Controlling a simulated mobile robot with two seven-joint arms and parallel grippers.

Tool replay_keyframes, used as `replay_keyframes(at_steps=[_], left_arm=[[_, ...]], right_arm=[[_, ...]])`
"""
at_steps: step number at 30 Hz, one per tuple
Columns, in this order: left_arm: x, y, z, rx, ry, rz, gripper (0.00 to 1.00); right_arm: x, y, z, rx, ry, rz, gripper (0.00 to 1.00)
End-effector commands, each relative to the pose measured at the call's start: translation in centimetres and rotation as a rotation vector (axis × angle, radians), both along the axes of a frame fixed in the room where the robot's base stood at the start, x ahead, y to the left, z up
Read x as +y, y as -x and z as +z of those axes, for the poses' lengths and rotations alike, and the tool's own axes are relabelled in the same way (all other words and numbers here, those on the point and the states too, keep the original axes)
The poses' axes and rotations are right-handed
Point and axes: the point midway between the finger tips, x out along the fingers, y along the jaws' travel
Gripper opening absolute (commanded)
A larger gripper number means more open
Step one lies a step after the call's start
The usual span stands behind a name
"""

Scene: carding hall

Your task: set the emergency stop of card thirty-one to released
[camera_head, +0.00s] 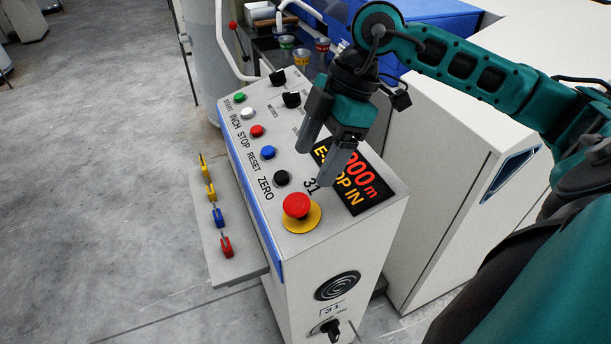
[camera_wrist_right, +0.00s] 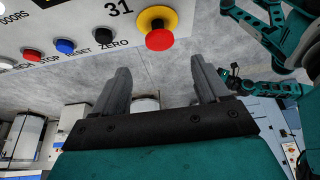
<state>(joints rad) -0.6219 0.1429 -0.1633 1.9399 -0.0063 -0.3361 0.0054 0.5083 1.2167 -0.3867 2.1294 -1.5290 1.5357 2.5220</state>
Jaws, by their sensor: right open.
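The emergency stop (camera_head: 297,205) is a red mushroom button on a yellow collar, at the near end of the sloped console top below the printed 31. It also shows at the top of the right wrist view (camera_wrist_right: 158,38). The display (camera_head: 352,178) beside it reads "E-STOP IN" in yellow, partly covered by my gripper. My right gripper (camera_head: 313,167) is open and empty above the console, pointing down, up the panel from the red button and apart from it. In the wrist view the button lies beyond the gap between its fingers. My left gripper does not show clearly.
A row of buttons, including the black ZERO button (camera_head: 282,178) and blue RESET button (camera_head: 268,153), runs up the panel. A side shelf (camera_head: 243,266) carries several coloured clips. A key switch (camera_head: 330,328) is on the console front. Floor is clear at left.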

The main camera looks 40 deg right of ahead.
Motion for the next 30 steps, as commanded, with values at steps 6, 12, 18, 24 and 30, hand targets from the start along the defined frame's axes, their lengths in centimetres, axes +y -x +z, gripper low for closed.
replay_keyframes(at_steps=[6,12,18,24,30], left_arm=[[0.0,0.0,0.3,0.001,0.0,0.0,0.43],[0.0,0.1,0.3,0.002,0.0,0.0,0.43],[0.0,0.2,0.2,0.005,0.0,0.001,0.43],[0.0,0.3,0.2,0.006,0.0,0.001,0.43],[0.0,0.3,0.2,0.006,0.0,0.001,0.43]], right_arm=[[-1.4,0.3,3.3,-0.002,0.001,-0.001,0.74],[-1.7,0.4,4.2,-0.001,0.0,0.0,0.74],[-1.7,0.4,4.2,0.0,-0.001,0.0,0.74],[-1.7,0.4,4.2,0.0,-0.001,0.0,0.74],[-1.7,0.4,4.2,0.0,-0.001,0.0,0.74]])
